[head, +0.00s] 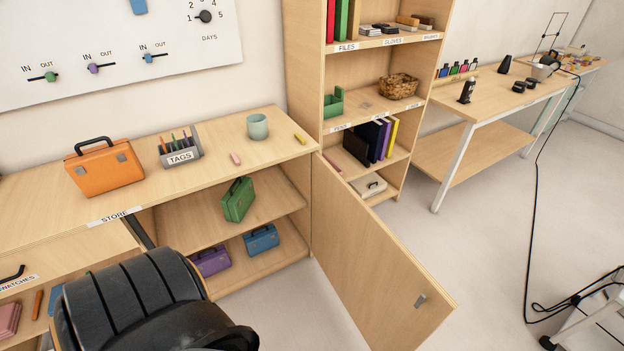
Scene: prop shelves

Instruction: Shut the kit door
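The kit door (370,260) is a pale wood panel with a small grey handle (420,300) near its lower right corner. It stands wide open, swung out from the right side of the cabinet (240,283) into the room. Inside the cabinet, a green case (238,200) stands on the middle shelf. A purple case (211,261) and a blue case (262,240) stand on the bottom shelf. The cabinet's lower left front is hidden. Neither of my grippers is in view.
On the counter (215,170) are an orange case (104,168), a tag holder (181,149) and a mug (257,126). A tall shelf unit (305,60) stands behind the door. The floor (480,260) right of the door is clear, with a black cable farther right.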

